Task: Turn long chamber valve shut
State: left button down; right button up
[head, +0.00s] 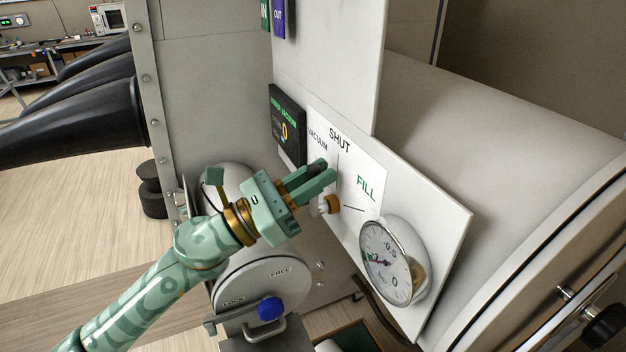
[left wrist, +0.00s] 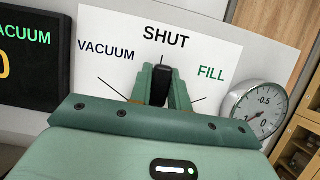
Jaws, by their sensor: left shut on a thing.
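The long chamber valve is on a white label plate (head: 358,180) marked VACUUM, SHUT and FILL. Its black handle (left wrist: 161,82) shows between my left fingers in the left wrist view and points up toward the word SHUT. Marker lines run toward VACUUM and FILL on either side of it. My left gripper (head: 322,172) is shut on the handle, in front of the plate; it also shows in the left wrist view (left wrist: 161,88). The fingers hide much of the handle. A brass-coloured fitting (head: 331,204) shows just below the fingers. My right gripper is not in view.
A round pressure gauge (head: 387,262) sits at the lower right of the panel. A black display (head: 287,124) is at the plate's left. Below my arm is a round door (head: 262,290) with a blue knob (head: 270,308). Black gloves (head: 75,120) stick out at far left.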

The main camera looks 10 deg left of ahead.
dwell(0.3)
pick_arm(q)
jog(key=c, duration=1.3)
grip_release()
jog(key=b+v, duration=0.6)
jog(key=v, duration=0.9)
jog(key=shift+f+b, duration=0.2)
jog(key=shift+b, duration=0.2)
jog(key=shift+s+a, duration=0.35)
jog(key=shift+a, duration=0.1)
